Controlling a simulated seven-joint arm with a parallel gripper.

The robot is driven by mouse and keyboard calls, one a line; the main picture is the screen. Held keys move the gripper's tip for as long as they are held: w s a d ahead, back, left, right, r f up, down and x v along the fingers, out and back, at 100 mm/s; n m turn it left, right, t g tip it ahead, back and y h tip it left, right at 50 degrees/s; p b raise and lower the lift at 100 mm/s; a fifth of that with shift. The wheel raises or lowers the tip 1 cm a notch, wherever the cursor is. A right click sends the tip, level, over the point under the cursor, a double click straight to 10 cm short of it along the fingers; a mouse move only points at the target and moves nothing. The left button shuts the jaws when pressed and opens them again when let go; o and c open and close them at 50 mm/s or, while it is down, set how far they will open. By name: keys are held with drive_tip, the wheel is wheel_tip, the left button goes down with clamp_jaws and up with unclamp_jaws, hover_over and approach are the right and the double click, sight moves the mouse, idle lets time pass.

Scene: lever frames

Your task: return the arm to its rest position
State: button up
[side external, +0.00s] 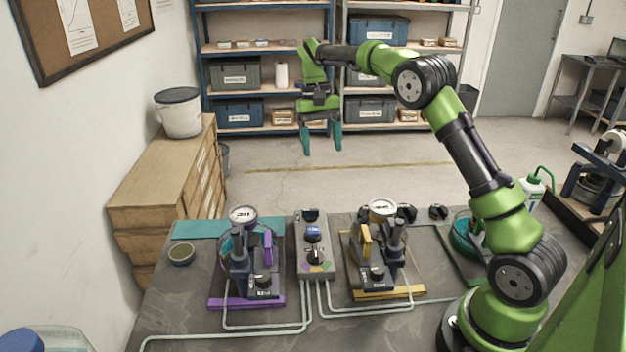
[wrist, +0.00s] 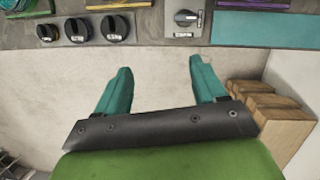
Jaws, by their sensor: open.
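My gripper (side external: 321,140) hangs in the air beyond the far edge of the table, pointing down, with its two teal fingers spread and nothing between them. It also shows in the wrist view (wrist: 158,85), where both fingers are apart over bare floor. My green and black arm reaches up from its base at the right of the table and bends over to the left. No object is touching the gripper.
The table (side external: 185,325) holds a purple-based lever unit (side external: 245,302), a yellow-based lever unit (side external: 390,294) and a grey control box (side external: 314,265) between them. A wooden cabinet (side external: 160,190) with a white bucket (side external: 180,115) stands left. Shelves (side external: 270,90) stand behind, beyond open floor.

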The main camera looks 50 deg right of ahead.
drive_tip(key=s+a+r+n+t, duration=0.1)
drive_tip(key=s+a+r+t, duration=0.1)
drive_tip(key=s+a, duration=0.3)
drive_tip(key=s+a+r+n+t, duration=0.1)
drive_tip(key=s+a+t, duration=0.3)
drive_tip(key=s, duration=0.7)
drive_tip(key=s+a+r+n+t+y, duration=0.1)
drive_tip(key=s+a+r+t, duration=0.2)
drive_tip(key=s+a, duration=0.3)
drive_tip(key=shift+s+a+r+t, duration=0.15)
drive_tip(key=shift+s+a+t, duration=0.2)
drive_tip(key=shift+s, duration=0.8)
drive_tip(key=shift+d, duration=0.1)
